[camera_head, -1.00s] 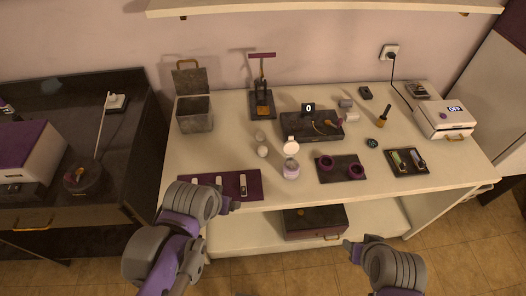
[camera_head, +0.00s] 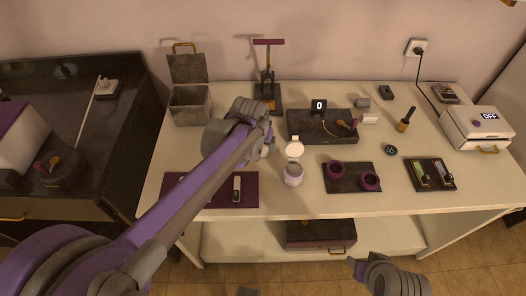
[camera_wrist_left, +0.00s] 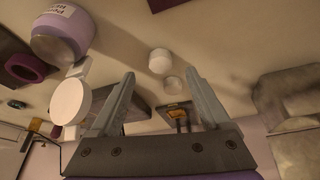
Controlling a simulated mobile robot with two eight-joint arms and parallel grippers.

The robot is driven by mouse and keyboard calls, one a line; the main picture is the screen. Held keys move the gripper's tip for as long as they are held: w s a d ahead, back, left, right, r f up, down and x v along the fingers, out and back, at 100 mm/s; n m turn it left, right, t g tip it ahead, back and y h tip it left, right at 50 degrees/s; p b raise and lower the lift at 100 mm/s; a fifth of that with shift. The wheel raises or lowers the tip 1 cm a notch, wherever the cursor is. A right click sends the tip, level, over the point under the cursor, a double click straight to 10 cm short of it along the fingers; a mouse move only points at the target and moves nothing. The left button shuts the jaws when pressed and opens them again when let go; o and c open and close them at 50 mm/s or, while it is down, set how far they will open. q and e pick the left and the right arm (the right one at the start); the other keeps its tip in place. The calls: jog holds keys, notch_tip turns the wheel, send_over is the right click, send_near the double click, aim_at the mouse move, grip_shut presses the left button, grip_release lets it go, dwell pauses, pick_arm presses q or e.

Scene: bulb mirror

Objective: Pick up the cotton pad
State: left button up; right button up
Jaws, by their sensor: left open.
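In the head view my left gripper (camera_head: 271,139) is over the table just left of the lavender jar (camera_head: 293,175), and the arm hides the pale things. My right gripper (camera_head: 354,264) is low in front of the table, its jaws unclear.
A dark box (camera_head: 323,137), a press-like stand (camera_head: 267,92) and a grey open bin (camera_head: 191,108) are behind. A purple mat (camera_head: 247,198) lies in front.

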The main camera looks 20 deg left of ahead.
aim_at(262, 149)
pick_arm(q)
jog(key=x, duration=0.5)
jog(key=shift+w+f+b, duration=0.15)
jog(key=shift+w+b, duration=0.25)
grip_shut()
